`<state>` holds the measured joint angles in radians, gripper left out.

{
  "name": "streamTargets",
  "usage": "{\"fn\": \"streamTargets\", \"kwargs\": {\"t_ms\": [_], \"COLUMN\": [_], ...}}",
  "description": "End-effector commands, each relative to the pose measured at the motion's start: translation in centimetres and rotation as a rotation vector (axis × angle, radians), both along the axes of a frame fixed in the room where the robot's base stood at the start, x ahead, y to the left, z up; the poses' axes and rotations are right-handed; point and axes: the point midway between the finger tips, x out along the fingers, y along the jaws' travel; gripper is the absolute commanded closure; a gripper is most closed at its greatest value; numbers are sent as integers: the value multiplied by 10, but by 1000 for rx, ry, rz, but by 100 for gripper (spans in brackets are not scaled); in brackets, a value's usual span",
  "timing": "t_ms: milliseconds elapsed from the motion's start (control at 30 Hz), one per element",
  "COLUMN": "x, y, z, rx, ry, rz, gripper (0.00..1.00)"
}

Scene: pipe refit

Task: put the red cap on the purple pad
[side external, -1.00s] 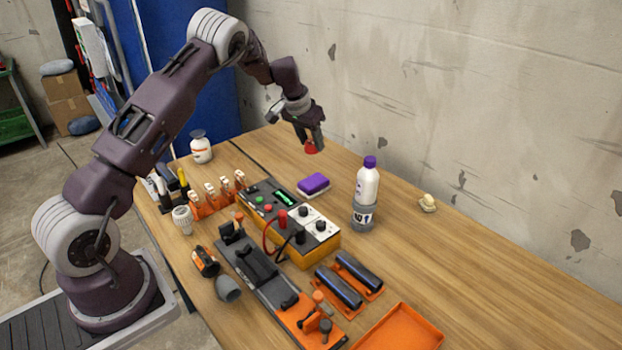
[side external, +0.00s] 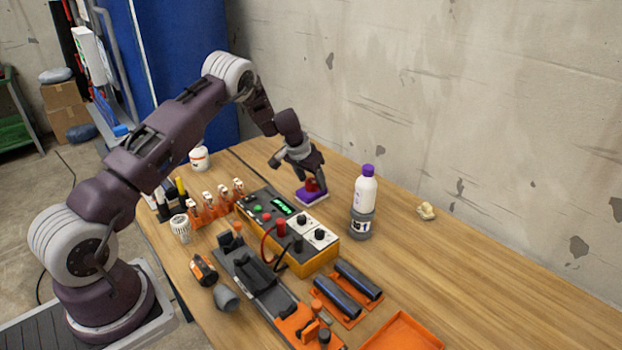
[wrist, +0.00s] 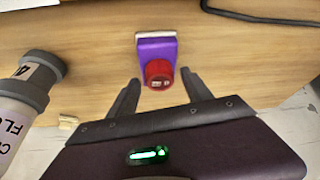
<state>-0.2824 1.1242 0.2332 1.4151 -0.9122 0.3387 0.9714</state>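The red cap (side external: 312,185) sits on the purple pad (side external: 311,197), at the far middle of the table. In the wrist view the cap (wrist: 158,73) covers the near end of the pad (wrist: 155,48), which has a pale edge at its far side. My gripper (side external: 311,183) is low over the pad with its fingers on either side of the cap. In the wrist view the fingers of my gripper (wrist: 160,78) stand apart, with a narrow gap between each finger and the cap. The underside of the cap is hidden.
A white bottle with a purple lid (side external: 364,200) stands to the right of the pad. A yellow box with knobs and cables (side external: 290,240) lies just in front. An orange tray (side external: 402,333) is at the near right. The table's right side is mostly clear.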

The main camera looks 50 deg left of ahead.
Motion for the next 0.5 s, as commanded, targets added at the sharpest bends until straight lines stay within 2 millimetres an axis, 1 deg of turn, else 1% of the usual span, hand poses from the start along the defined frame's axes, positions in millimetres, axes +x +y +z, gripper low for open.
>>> {"fn": "streamTargets", "kwargs": {"t_ms": [333,433,500], "x": [0,-4,-10], "y": [0,0,-2], "z": [3,15,30], "rx": [1,0,0], "ry": [-1,-1,-3], "rz": [-1,1,1], "gripper": [38,38,38]}}
